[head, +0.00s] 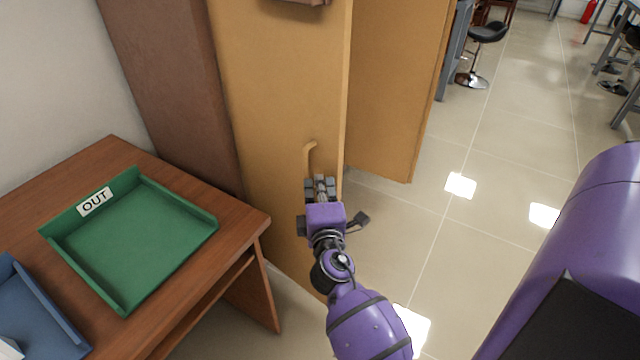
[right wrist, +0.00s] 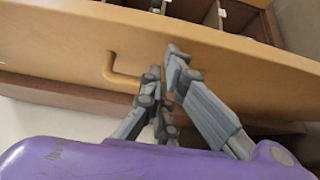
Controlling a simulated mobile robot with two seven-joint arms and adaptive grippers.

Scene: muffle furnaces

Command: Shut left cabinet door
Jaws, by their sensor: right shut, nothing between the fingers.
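The left cabinet door (head: 275,100) is a tan wooden panel standing open, swung out from the brown cabinet side. Its bent, wood-coloured handle (head: 309,155) is on the face towards me. My right gripper (head: 320,186) is shut and empty, in front of the door just below the handle. In the right wrist view the fingers (right wrist: 166,68) are close to the door face (right wrist: 60,40), right of the handle (right wrist: 112,70); I cannot tell whether they touch the door. Shelf compartments (right wrist: 195,8) show past the door's edge. My left gripper is out of view.
A second tan door panel (head: 395,85) stands open behind and to the right. A wooden desk (head: 245,222) with a green OUT tray (head: 140,235) and a blue tray (head: 30,315) is at the left. Tiled floor (head: 450,230) is clear to the right; a black stool (head: 488,32) stands farther back.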

